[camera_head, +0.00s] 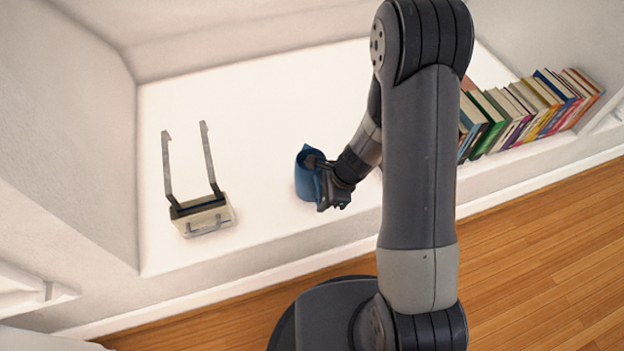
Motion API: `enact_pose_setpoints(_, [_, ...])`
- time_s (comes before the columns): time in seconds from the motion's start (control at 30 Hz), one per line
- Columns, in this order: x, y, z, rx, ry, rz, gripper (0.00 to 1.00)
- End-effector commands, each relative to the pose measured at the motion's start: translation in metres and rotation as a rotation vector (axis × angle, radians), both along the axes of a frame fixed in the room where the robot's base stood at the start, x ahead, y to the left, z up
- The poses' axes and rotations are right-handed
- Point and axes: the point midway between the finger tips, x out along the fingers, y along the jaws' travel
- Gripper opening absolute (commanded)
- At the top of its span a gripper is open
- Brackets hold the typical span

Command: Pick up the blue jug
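The blue jug (304,181) stands upright on the white ledge, near the middle of the picture. My gripper (318,180) is at the jug's right side, with one finger over or at its rim and the other low on its near right side. The gripper overlaps the jug in this view. I cannot tell whether the fingers touch or grip the jug's wall or handle. The right side of the jug is partly hidden by the gripper.
A cream box-like item (203,216) with two upright grey straps stands on the ledge at left. A row of several books (520,115) lines the ledge at right. The white ledge (255,120) is bare behind the jug. Wooden floor (540,260) lies in front.

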Motion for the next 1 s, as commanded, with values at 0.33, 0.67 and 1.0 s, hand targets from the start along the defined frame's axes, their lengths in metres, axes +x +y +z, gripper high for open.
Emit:
enact_pose_setpoints(0.33, [0.0,-0.0001,0.0002,0.0,0.0,0.0,0.0])
enact_pose_setpoints(0.67, [0.0,-0.0002,0.0001,0.0,0.0,0.0,0.0])
enact_pose_setpoints(1.0, [0.0001,-0.0002,0.0001,0.0,0.0,0.0,0.0])
